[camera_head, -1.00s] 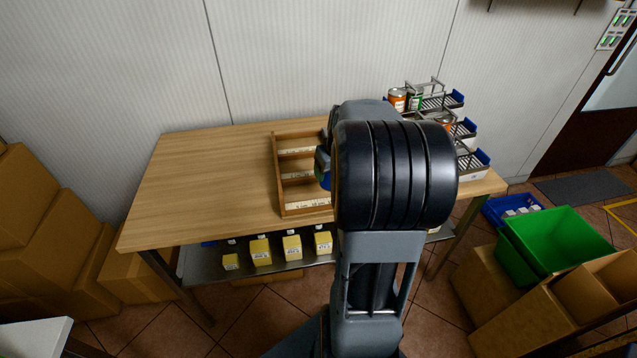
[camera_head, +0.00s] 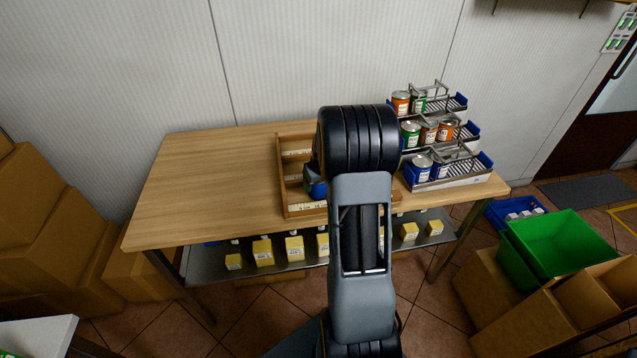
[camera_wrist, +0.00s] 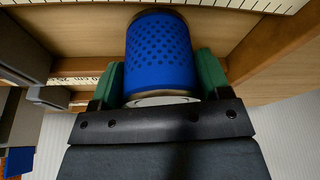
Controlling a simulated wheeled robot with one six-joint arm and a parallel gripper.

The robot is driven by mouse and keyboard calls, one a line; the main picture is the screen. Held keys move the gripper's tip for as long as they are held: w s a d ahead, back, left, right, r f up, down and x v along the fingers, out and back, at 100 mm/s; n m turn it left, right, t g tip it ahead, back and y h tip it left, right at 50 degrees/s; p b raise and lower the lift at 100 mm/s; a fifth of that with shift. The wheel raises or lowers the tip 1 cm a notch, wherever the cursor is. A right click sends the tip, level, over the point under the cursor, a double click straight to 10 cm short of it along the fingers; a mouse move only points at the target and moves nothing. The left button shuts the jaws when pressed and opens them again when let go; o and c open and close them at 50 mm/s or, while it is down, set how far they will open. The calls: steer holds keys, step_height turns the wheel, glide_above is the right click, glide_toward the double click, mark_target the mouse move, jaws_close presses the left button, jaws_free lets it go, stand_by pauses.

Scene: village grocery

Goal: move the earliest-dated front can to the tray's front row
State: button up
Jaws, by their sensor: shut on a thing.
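My gripper (camera_wrist: 160,88) is shut on a blue can (camera_wrist: 160,50) with dark dots, seen close up between its green finger pads in the wrist view. In the head view the blue can (camera_head: 318,190) shows at the right part of the wooden tray (camera_head: 281,185), partly hidden by my arm. I cannot tell whether it touches the tray floor. The tray has several rows with pale marked strips. A three-tier rack (camera_head: 452,183) at the table's right holds the other cans: orange and green on top, green and orange in the middle, blue ones below. No dates are legible.
The wooden table's left half (camera_head: 205,185) is clear. Yellow boxes (camera_head: 263,252) stand on the shelf below. A green crate (camera_head: 545,250) and cardboard boxes stand on the floor at right; more cartons (camera_head: 60,220) are at left.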

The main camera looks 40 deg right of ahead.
steer(key=shift+f, duration=0.2)
steer(key=o, duration=0.6)
steer(key=shift+f, duration=0.1)
steer(key=o, duration=0.5)
steer(key=shift+c, duration=0.2)
